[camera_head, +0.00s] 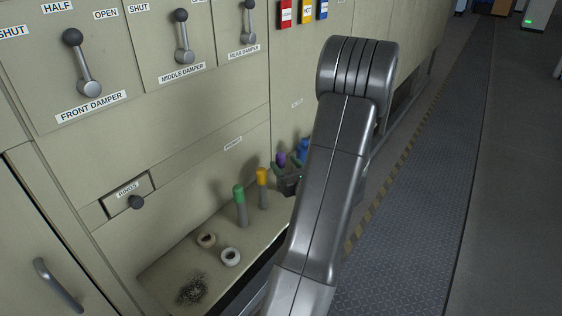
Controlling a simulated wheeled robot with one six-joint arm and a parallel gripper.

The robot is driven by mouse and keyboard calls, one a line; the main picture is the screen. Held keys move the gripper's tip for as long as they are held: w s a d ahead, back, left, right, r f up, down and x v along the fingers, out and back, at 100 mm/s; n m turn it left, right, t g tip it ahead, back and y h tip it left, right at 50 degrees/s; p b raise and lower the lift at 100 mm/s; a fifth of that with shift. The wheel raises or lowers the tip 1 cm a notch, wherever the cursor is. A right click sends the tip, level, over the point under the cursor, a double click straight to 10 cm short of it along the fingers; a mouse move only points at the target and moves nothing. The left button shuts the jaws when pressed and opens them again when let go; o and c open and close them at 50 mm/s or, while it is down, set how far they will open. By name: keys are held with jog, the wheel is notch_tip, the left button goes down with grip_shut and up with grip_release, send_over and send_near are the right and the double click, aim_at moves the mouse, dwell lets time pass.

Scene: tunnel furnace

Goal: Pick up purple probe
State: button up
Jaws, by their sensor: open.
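The purple probe (281,159) shows as a rounded purple top at the far end of the shelf, against the panel. Its lower part is hidden behind my gripper. My gripper (287,168) is dark, small in this view and partly hidden by my arm. It is open, with its fingers right by the purple top. I cannot tell whether the fingers stand around the probe or in front of it.
A yellow-topped probe (263,187) and a green-topped probe (239,207) stand upright nearer on the shelf (180,265). A blue-topped one (304,148) is just beyond the purple. Two rings (231,257) (206,240) lie nearby. Damper levers (86,68) stick out above.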

aim_at(277, 155)
jog(key=x, duration=0.1)
jog(key=p+x, duration=0.1)
jog(key=x, duration=0.2)
jog(key=shift+w+a+r+p, duration=0.1)
jog(key=shift+a+r+p, duration=0.2)
jog(key=shift+r+p, duration=0.05)
jog(key=shift+w+a, duration=0.1)
jog(key=shift+w, duration=0.25)
jog(key=shift+c, duration=0.2)
jog(key=c, duration=1.1)
